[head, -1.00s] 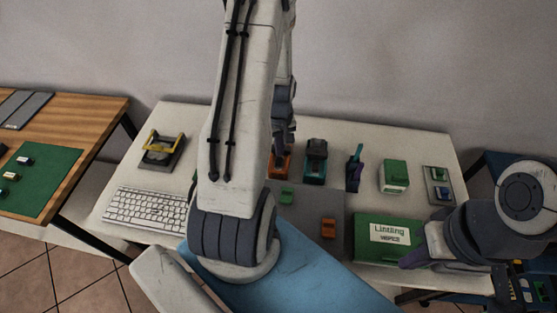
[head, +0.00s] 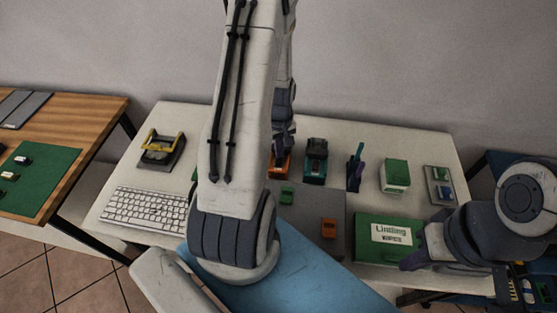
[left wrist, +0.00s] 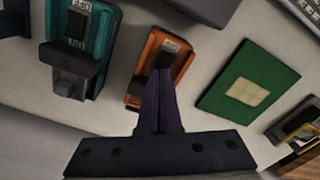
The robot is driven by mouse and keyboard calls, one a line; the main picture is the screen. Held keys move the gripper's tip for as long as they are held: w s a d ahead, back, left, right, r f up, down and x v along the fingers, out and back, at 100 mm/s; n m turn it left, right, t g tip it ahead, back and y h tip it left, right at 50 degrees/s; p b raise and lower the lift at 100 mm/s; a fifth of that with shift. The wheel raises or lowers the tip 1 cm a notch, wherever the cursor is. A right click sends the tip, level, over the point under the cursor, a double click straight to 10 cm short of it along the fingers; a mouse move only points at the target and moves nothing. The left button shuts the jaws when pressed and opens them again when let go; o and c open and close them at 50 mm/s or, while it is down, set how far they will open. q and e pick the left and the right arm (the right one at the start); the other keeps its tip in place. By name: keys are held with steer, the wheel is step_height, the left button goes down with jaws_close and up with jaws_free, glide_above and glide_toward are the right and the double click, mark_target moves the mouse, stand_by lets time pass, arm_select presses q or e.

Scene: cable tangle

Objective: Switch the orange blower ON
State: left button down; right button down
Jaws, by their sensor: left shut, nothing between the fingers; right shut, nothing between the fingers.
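The orange blower (left wrist: 150,88) lies below my left gripper in the left wrist view, with a small label and a dark part on its top. In the head view, the orange blower (head: 280,170) shows only partly behind my arm. My left gripper (left wrist: 163,73) is shut and empty, its purple fingertips over the dark part of the blower. I cannot tell whether they touch it. In the head view, my left gripper (head: 284,146) is at the blower's top. My right gripper (head: 411,262) is shut and empty, near the green Linding box. The switch state is not readable.
A teal device (head: 316,172) stands right of the blower, with a pen holder (head: 354,180) beyond it. A green-and-white box (head: 395,178), a green Linding box (head: 378,252), a keyboard (head: 145,210) and a yellow-handled device (head: 161,151) also occupy the table (head: 210,112).

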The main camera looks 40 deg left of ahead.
arm_select(q)
steer(key=shift+f, duration=0.25)
steer(key=shift+r, duration=0.1)
step_height(320, 180, up, 7)
steer(key=p, duration=0.6)
stand_by(0.6)
